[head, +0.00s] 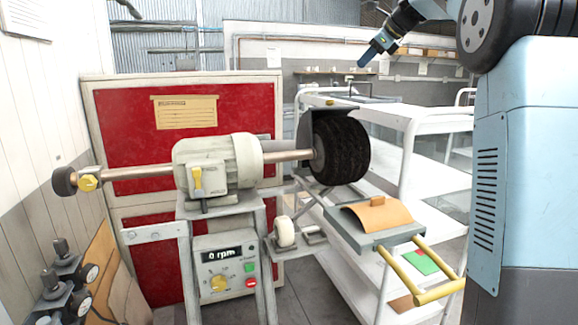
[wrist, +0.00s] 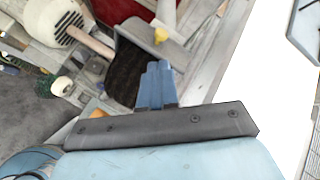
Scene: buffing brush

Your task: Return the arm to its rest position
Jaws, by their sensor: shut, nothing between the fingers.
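My gripper (head: 369,53) is up at the top right of the head view, at the end of my dark arm. It hangs in the air above the white cart, apart from everything. In the wrist view my gripper (wrist: 157,68) has its blue fingers together, with nothing between them. The buffing machine (head: 218,165) stands at the centre left of the head view. Its black brush (head: 341,148) sits on the right end of the shaft. In the wrist view the dark brush (wrist: 126,72) lies beyond the fingers, partly hidden by them.
A white cart (head: 420,118) with shelves stands right of the brush. A grey tray with yellow handles (head: 440,270) holds a curved tan piece (head: 377,213) in front. The control box (head: 225,266) reads 0 rpm. A red cabinet (head: 130,130) stands behind. The air around my gripper is clear.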

